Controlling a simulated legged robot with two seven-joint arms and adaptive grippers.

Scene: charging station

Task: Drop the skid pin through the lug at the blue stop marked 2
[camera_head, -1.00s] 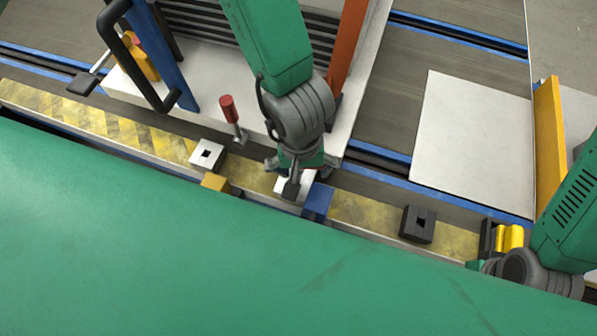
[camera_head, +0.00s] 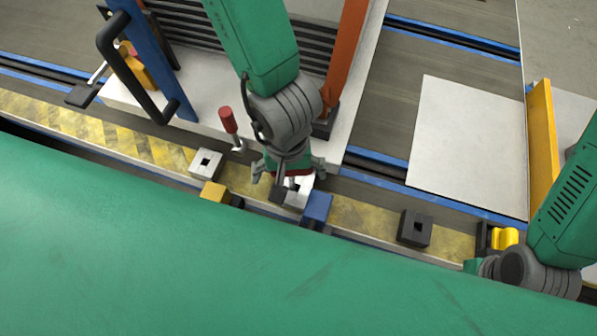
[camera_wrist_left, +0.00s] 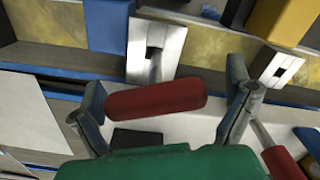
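A white square lug (camera_head: 300,192) with a dark hole stands on the yellow-striped rail, beside the blue stop (camera_head: 317,208); no number is readable on it. In the left wrist view the lug (camera_wrist_left: 168,50) is above centre, right of the blue stop (camera_wrist_left: 108,25). My left gripper (camera_head: 289,178) is just above and behind the lug. Its fingers (camera_wrist_left: 168,98) are spread around a red handle (camera_wrist_left: 155,99), with a visible gap at the handle's right end.
Another white lug (camera_head: 206,162) stands to the left near a yellow stop (camera_head: 214,192). A black block (camera_head: 415,227) with a hole sits to the right. A red-handled lever (camera_head: 228,120) and blue post (camera_head: 166,65) rise close to my left arm.

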